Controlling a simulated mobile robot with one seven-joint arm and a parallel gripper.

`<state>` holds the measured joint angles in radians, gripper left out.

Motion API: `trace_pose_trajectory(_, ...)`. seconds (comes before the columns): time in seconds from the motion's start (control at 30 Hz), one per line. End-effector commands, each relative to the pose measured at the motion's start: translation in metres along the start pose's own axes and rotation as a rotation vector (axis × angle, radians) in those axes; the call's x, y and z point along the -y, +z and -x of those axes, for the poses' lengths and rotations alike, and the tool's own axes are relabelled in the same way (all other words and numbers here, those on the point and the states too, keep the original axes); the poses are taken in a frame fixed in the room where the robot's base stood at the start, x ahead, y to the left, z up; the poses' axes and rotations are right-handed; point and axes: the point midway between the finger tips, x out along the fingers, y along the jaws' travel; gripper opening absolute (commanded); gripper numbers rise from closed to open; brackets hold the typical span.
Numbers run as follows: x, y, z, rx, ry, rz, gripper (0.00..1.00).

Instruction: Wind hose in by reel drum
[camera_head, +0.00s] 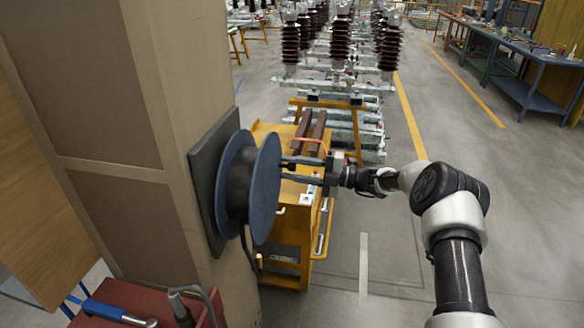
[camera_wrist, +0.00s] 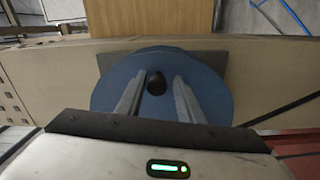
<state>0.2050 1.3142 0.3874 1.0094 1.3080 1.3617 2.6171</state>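The reel drum (camera_head: 266,188) is a blue disc-sided spool on a dark square plate (camera_head: 204,190) fixed to a tan pillar. Dark hose (camera_head: 238,190) is wound between its two flanges, and a free length (camera_head: 249,252) hangs below. My gripper (camera_head: 283,169) points left at the drum's outer face, its two fingers apart. In the wrist view the drum (camera_wrist: 105,98) fills the middle, and a dark round knob (camera_wrist: 156,83) shows between the open fingers (camera_wrist: 158,77). I cannot tell whether the fingers touch the knob or the drum face.
A yellow cart (camera_head: 290,235) stands just behind the drum and gripper. A red surface (camera_head: 150,300) with a blue-handled hammer (camera_head: 118,313) lies at lower left. Insulator columns (camera_head: 340,42) stand at the back. The floor to the right (camera_head: 520,220) is clear.

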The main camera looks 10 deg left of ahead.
Motion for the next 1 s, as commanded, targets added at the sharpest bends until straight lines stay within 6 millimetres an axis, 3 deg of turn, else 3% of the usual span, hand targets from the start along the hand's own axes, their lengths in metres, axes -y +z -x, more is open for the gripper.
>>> trace_pose_trajectory(0.33,-0.002,0.000,0.002,0.000,0.002,0.004,0.40)
trace_pose_trajectory(0.47,-0.002,0.002,0.014,0.003,0.002,0.005,0.40)
trace_pose_trajectory(1.0,0.000,0.001,0.138,0.003,0.002,0.005,0.40)
